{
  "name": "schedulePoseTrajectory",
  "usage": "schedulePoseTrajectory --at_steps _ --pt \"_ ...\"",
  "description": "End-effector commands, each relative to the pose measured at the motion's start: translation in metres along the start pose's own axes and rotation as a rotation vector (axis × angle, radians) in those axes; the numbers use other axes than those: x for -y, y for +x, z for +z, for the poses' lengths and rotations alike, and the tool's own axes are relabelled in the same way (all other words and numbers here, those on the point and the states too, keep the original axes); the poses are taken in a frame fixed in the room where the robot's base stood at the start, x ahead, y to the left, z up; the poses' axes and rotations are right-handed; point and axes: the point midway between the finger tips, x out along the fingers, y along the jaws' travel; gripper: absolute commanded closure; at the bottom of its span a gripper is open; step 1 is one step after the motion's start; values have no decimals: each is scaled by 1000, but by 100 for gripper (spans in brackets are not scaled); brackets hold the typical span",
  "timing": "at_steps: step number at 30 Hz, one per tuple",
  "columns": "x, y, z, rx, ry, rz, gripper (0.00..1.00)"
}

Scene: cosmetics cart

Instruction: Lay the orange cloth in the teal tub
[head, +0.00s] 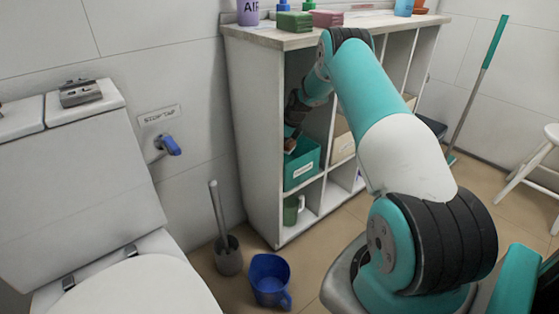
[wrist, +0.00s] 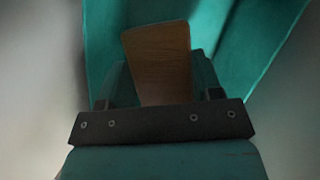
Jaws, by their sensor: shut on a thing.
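The teal tub (head: 303,167) stands in an upper compartment of the white shelf unit, with a pale label on its front. In the wrist view its teal inner wall (wrist: 265,40) fills the upper middle. My gripper (wrist: 160,75) is shut on the orange cloth (wrist: 157,50), which looks like a flat, brownish-orange block in shadow between the fingers. In the head view my gripper (head: 290,143) is at the tub's open top, partly hidden by the shelf's side. I cannot tell whether the cloth touches the tub floor.
The shelf unit (head: 262,150) has upright dividers close to my arm. Its top holds green (head: 294,21) and pink (head: 326,18) folded cloths and bottles. A green mug (head: 291,210) is below the tub. A toilet brush (head: 228,255) and blue jug (head: 269,280) stand on the floor.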

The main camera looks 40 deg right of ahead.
Motion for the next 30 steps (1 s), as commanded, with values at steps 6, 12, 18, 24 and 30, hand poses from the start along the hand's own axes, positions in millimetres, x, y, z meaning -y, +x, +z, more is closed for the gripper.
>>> schedulePoseTrajectory --at_steps 6,12,18,24,30 --pt "-1 33 -12 1 -2 0 60" --pt "-2 60 -23 -1 -3 2 60" --pt "-2 62 -22 1 -5 0 60" --pt "-2 66 -24 1 -4 1 60" --pt "-2 72 -27 0 -4 1 60"
